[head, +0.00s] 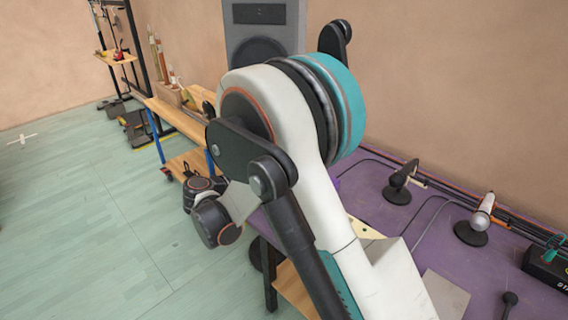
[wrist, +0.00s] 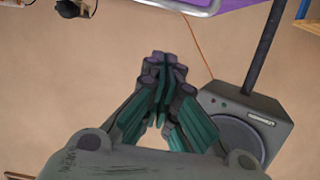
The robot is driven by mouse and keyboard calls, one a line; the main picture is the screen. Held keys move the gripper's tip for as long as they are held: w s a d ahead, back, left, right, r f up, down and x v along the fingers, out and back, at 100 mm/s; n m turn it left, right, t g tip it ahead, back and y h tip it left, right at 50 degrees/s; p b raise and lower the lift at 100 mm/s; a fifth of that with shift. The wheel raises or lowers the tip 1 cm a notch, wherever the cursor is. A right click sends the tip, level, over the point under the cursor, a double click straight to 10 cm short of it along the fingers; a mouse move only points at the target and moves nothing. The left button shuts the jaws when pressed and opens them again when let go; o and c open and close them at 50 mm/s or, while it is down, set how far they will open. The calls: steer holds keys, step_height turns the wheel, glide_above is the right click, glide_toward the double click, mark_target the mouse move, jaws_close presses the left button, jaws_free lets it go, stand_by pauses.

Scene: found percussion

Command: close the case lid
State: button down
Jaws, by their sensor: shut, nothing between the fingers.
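My gripper (wrist: 163,68) shows in the wrist view, pointing up the picture, with its dark, green-sided fingers together and nothing between them. A plain tan surface lies behind the fingers, and they touch nothing that I can see. I cannot make out the case or its lid in either view. In the head view my arm covers the middle of the picture and hides much of the purple-topped table (head: 385,222). A purple patch with a pale rounded rim (wrist: 188,7) is cut off at the top of the wrist view; I cannot tell what it is.
A grey loudspeaker (head: 265,25) stands behind my arm and shows at the right of the wrist view (wrist: 245,118). The purple table holds microphones on round bases (head: 472,232) and cables. A wooden bench (head: 178,118) stands at the back left. The green floor at left is mostly clear.

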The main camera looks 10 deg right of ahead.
step_height(320, 180, down, 6)
steer(key=s+a+b, duration=0.1)
steer(key=a+b, duration=0.1)
steer(key=shift+s, duration=0.15)
steer(key=shift+a+f, duration=0.1)
stand_by(0.4)
